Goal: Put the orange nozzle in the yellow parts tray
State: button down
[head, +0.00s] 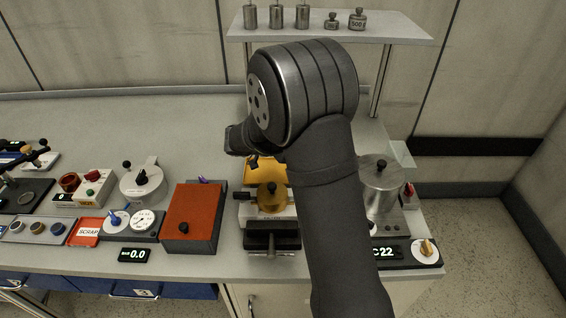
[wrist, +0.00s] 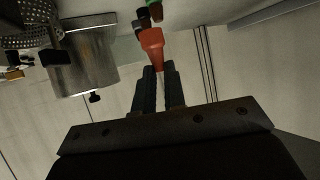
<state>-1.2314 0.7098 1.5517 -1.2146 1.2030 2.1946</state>
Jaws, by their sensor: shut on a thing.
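The orange nozzle (wrist: 151,42) shows in the wrist view, with its narrow end between the fingertips. My gripper (wrist: 158,72) is shut on it. In the head view my own arm covers the gripper and the nozzle, so I cannot see how high they are. A yellow surface (head: 266,172), which may be the yellow parts tray, shows partly behind my arm in the head view; its inside is mostly hidden.
An orange-red box (head: 192,215) and a red scrap tray (head: 88,232) stand to the left. A vise-like fixture (head: 272,238) is in front. A steel pot (head: 382,190) stands right. A shelf (head: 330,25) with weights is behind. The back left bench is clear.

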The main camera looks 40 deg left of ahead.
jog(key=a+f, duration=0.1)
jog(key=s+a+f, duration=0.1)
jog(key=a, duration=0.1)
jog(key=s+a+f, duration=0.1)
jog(key=shift+a, duration=0.2)
jog(key=shift+f, duration=1.95)
jog(key=shift+f, duration=0.1)
jog(key=c, duration=1.5)
grip_release()
jog(key=shift+s+a+r, duration=0.1)
jog(key=shift+s+r, duration=0.15)
jog(key=v, duration=1.1)
jog(key=shift+s+r, duration=0.1)
jog(key=shift+s, duration=0.1)
